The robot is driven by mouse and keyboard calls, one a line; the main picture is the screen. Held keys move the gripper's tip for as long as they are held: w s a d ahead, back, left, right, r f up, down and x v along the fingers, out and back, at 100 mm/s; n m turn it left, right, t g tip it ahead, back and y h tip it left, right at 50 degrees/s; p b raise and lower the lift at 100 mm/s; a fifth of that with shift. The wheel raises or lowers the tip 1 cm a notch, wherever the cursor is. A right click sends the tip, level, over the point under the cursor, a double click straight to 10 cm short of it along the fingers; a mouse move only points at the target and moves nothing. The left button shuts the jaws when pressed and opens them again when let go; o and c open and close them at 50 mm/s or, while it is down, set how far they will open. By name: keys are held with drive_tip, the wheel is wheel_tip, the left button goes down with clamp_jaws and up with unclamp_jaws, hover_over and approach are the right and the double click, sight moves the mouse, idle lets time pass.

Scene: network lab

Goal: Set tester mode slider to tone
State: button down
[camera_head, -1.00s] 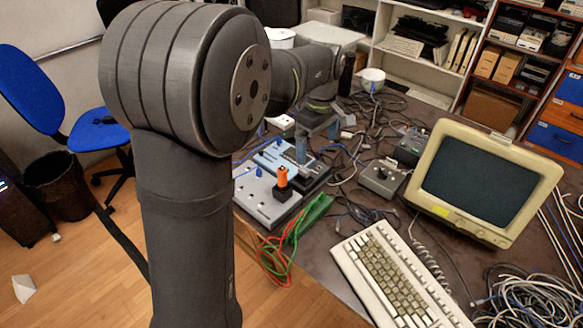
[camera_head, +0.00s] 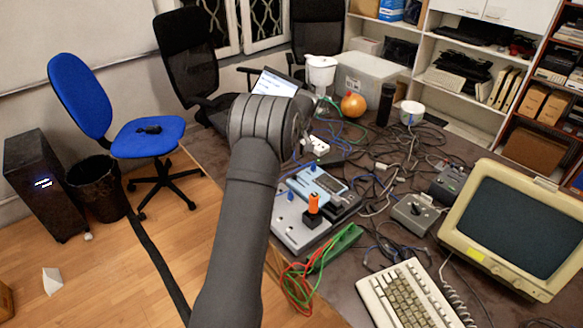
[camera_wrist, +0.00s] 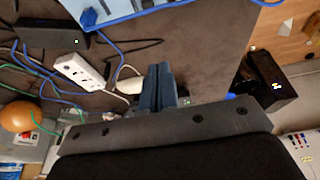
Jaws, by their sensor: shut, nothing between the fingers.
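A light blue and grey panel device (camera_head: 300,208) lies on the table at the middle of the head view. It carries blue knobs, a dark display area and an orange-topped black block (camera_head: 313,204). A grey box with a knob (camera_head: 415,213) stands right of it. I cannot tell which unit is the tester, and no mode slider can be made out. My gripper (camera_wrist: 162,82) is shut and empty in the wrist view, below the light blue panel's edge (camera_wrist: 125,11), apart from it. In the head view my arm hides the gripper.
A white power strip (camera_wrist: 78,71) and blue cables lie beside the fingers. An orange ball (camera_head: 354,104), a white bowl (camera_head: 411,112) and a dark bottle (camera_head: 386,104) stand behind. A monitor (camera_head: 510,225) and keyboard (camera_head: 408,298) are at right. Loose cables cover much of the table.

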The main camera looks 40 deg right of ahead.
sight(300, 184)
drive_tip(key=x, duration=1)
drive_tip(key=shift+w+f, duration=0.1)
drive_tip(key=shift+f, duration=0.1)
drive_tip(key=s, duration=0.2)
drive_tip(key=shift+s+r, duration=0.3)
drive_tip(key=shift+s, duration=0.8)
drive_tip(key=s, duration=0.5)
drive_tip(key=shift+s+f, duration=0.1)
drive_tip(key=shift+s, duration=0.35)
